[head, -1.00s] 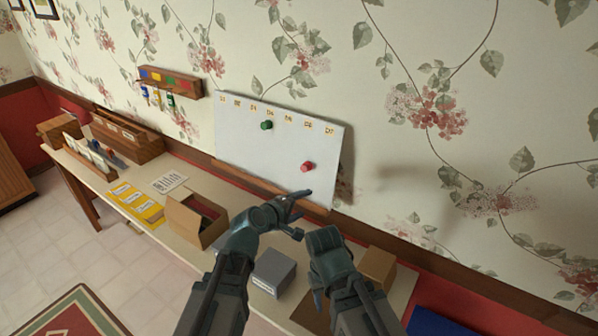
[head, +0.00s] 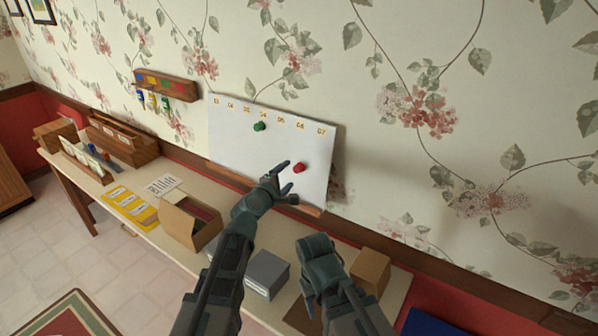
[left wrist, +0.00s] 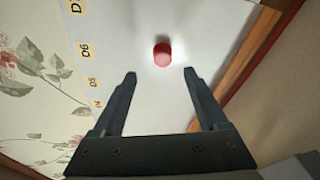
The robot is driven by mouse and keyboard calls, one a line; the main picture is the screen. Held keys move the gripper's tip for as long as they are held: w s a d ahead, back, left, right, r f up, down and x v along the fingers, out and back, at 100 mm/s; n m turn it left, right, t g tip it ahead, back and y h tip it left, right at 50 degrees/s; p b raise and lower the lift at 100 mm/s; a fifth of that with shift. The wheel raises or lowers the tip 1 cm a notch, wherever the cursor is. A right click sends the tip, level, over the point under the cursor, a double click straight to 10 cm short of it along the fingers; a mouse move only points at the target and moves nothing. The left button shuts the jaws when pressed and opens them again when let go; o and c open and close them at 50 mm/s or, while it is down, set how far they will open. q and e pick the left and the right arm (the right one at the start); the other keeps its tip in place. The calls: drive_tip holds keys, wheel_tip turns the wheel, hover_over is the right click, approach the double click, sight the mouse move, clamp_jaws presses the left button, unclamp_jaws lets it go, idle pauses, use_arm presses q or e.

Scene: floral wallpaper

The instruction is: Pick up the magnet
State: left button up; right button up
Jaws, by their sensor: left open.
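A red magnet (head: 299,168) sits on the lower right part of the white board (head: 232,150). A green magnet (head: 260,126) sits higher and to the left on the same board. My left gripper (head: 283,177) is open and empty in front of the board, just left of and below the red magnet. In the left wrist view the red magnet (left wrist: 162,55) lies beyond the fingertips of my left gripper (left wrist: 160,75), roughly between their lines and apart from both. My right arm's end (head: 312,285) is low over the table; its fingers are mostly hidden.
The long table (head: 170,232) below holds an open cardboard box (head: 188,222), a grey box (head: 267,272), yellow cards (head: 130,205) and a brown box (head: 370,270). A key rack (head: 166,84) hangs left of the board. The board's wooden ledge (head: 308,210) runs under it.

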sight(297, 170)
use_arm(q)
drive_tip(key=shift+x, duration=0.85)
drive_tip(key=shift+w+d, duration=0.1)
drive_tip(key=x, duration=0.2)
drive_tip(key=b+x, duration=0.1)
drive_tip(key=x, duration=0.2)
drive_tip(key=shift+d+f+b, duration=0.2)
drive_tip(key=shift+d+b, duration=0.1)
drive_tip(key=shift+d, duration=0.05)
drive_tip(key=shift+s, duration=0.25)
drive_tip(key=shift+c, duration=0.4)
clamp_jaws()
